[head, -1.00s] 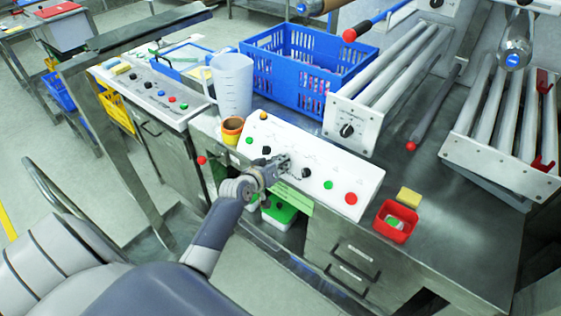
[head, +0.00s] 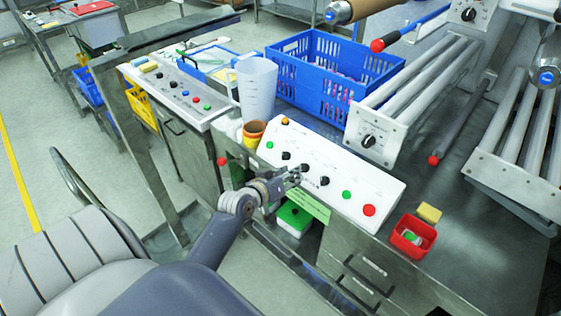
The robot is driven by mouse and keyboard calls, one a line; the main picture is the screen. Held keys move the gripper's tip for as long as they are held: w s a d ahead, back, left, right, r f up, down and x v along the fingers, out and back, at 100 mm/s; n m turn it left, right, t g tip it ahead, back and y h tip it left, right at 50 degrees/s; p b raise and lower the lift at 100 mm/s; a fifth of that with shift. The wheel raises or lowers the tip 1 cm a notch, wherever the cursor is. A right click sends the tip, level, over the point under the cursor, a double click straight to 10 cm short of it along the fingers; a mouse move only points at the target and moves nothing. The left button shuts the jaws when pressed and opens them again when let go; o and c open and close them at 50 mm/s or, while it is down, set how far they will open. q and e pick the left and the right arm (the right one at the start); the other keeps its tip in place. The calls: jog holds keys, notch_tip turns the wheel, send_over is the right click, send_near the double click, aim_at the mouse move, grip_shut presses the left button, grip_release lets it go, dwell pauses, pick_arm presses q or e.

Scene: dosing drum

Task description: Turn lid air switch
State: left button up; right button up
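A white sloped control panel (head: 385,192) stands on the steel bench, with a row of black knobs between coloured buttons. Its labels are too small to read, so I cannot tell which knob is the lid air switch. My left gripper (head: 299,174) is at the panel's front, its fingertips close to the middle black knob (head: 305,167). Contact and the finger gap are too small to make out. Another black knob (head: 286,156) is to the left and one (head: 324,181) to the right. My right gripper is not in view.
A green button (head: 346,195) and a red button (head: 369,210) are right on the panel. An orange cup (head: 253,131) and a clear jug (head: 257,88) stand left of it. A blue crate (head: 335,80) is behind. A red bin (head: 412,237) stands at right.

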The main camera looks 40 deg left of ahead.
pick_arm(q)
jog(key=shift+v, duration=2.6)
